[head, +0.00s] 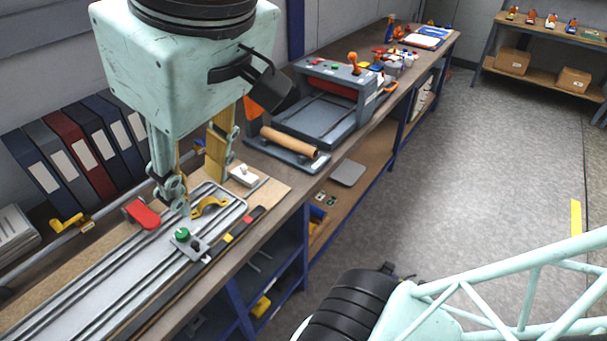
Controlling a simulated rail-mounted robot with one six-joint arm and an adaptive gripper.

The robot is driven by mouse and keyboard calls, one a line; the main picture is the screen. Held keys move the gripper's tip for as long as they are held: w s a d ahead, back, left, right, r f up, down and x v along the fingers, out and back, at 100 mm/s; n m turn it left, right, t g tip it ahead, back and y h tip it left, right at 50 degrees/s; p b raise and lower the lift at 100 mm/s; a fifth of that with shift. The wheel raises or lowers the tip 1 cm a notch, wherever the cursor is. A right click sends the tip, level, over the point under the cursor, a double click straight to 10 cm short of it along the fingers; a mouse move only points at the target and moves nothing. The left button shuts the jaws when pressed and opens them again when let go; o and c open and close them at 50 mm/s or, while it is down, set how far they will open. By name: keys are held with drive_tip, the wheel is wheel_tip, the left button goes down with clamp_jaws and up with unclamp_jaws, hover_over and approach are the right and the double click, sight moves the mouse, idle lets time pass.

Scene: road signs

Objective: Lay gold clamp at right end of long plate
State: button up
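The gold clamp (209,206) is a small arched piece. It appears to rest on the right end of the long grey plate (118,283), which runs from the lower left along the bench. My gripper (198,190) points down just above that end, with its two fingers spread apart and nothing visible between them. The clamp shows just below and in front of the fingers, clear of their grip. Whether a fingertip touches it or the plate, I cannot tell.
A yellow piece (67,223) lies at left. Binders (85,140) stand behind; a grey press (325,105) stands farther along.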

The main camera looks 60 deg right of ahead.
drive_tip(key=s, duration=0.2)
drive_tip(key=shift+s+a+f+m, duration=0.2)
drive_tip(key=shift+s+f+m, duration=0.05)
drive_tip(key=shift+s+m, duration=0.15)
wheel_tip(320, 180, down, 6)
drive_tip(key=b, duration=0.6)
drive_tip(key=shift+f, duration=0.25)
idle(1.2)
